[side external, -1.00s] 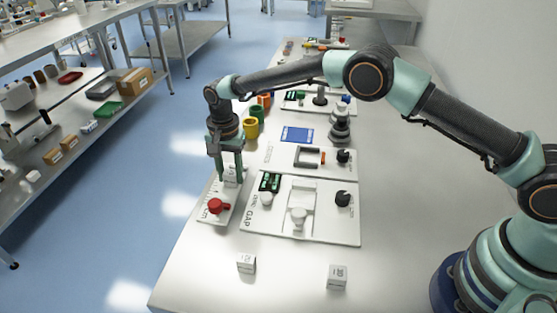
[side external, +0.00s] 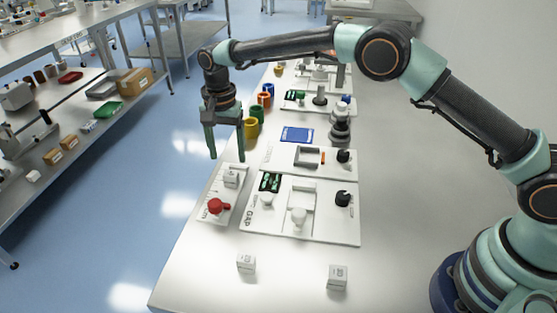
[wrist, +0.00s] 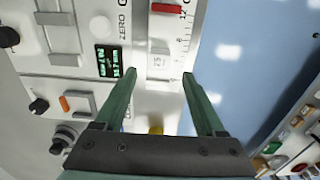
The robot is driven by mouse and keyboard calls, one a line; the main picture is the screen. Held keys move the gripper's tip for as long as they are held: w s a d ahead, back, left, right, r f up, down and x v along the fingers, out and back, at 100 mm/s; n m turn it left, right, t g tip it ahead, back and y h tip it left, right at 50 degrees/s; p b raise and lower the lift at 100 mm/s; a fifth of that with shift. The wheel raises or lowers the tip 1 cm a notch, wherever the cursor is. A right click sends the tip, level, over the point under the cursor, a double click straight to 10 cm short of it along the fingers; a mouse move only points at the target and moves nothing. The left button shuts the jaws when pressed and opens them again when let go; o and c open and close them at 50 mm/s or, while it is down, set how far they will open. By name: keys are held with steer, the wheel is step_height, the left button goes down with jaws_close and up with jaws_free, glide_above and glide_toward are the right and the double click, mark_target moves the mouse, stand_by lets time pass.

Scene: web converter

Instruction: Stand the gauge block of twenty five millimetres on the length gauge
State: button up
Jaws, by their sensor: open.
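A white gauge block (side external: 231,176) stands on the length gauge (side external: 222,196), a white plate with a scale and a red knob, at the table's left edge. The wrist view shows the block (wrist: 159,61) beside the scale, with a faint label that looks like 25. My gripper (side external: 227,158) is open and empty, raised above and behind the block, apart from it. In the wrist view, the two green fingers (wrist: 159,75) are spread wide, with the block beyond their tips.
Two loose white blocks lie at the table's front: one left (side external: 246,263), one right (side external: 338,277). The GAP panel (side external: 325,222) is just right of the length gauge.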

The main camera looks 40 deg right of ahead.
mark_target(230, 173)
steer(key=s+d+r+n+t, duration=0.1)
steer(key=d+r, duration=0.2)
steer(key=r, duration=0.4)
steer(key=s+d+r+n, duration=0.1)
steer(key=d+r, duration=0.2)
steer(key=r, duration=0.4)
steer(key=s+d+r+n+t, duration=0.2)
steer(key=s+d+r, duration=0.3)
steer(key=s+d, duration=0.2)
steer(key=s+d+f+n+t, duration=0.1)
steer(key=s+d+n, duration=0.1)
steer(key=s+d, duration=0.2)
steer(key=s+d+f+n+t, duration=0.1)
steer(key=s+d+f+n, duration=0.1)
steer(key=s, duration=0.9)
steer(key=d+n, duration=0.1)
steer(key=d, duration=0.1)
steer(key=shift+s+d+t, duration=0.2)
steer(key=shift+d+t, duration=0.1)
steer(key=shift+d, duration=0.1)
